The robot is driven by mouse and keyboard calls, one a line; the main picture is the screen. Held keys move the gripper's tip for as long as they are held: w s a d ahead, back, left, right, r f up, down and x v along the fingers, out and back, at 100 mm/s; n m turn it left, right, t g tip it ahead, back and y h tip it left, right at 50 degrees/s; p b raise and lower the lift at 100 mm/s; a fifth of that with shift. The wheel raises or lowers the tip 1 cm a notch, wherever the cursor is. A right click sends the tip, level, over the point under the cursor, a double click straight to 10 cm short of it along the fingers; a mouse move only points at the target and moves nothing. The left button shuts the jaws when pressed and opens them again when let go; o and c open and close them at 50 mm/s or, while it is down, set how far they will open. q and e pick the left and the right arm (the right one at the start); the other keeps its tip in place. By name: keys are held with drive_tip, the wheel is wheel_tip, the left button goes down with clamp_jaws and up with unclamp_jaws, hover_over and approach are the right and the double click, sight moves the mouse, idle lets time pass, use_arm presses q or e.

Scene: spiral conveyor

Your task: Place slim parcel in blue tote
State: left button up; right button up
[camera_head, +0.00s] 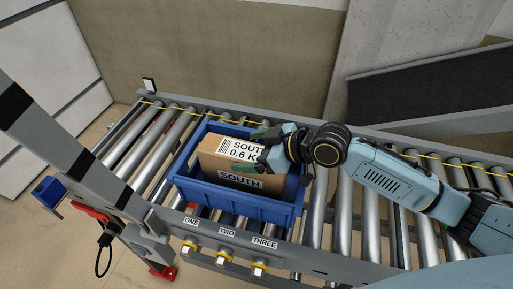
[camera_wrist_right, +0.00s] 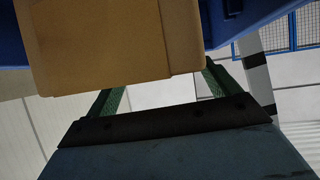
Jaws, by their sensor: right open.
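The slim parcel (camera_head: 213,162), a brown cardboard box with white "SOUTH" labels, lies inside the blue tote (camera_head: 245,208), which stands on the conveyor rollers. My right gripper (camera_head: 258,151) is open at the right part of the parcel, with its fingers over the tote. In the right wrist view the parcel (camera_wrist_right: 110,45) fills the top in front of the gripper (camera_wrist_right: 163,90), whose green fingers are spread, with their tips partly hidden behind it. Blue tote wall (camera_wrist_right: 265,15) shows beside it. My left gripper is not in view.
The roller conveyor (camera_head: 345,215) runs on both sides of the tote, with bare rollers left and right. Buttons labelled ONE, TWO and THREE (camera_head: 265,243) line its front edge. A grey post (camera_head: 65,140) stands at the left, and a dark sloped belt (camera_head: 430,95) lies behind.

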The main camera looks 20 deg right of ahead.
drive_tip(key=v, duration=1.2)
drive_tip(key=shift+b, duration=0.3)
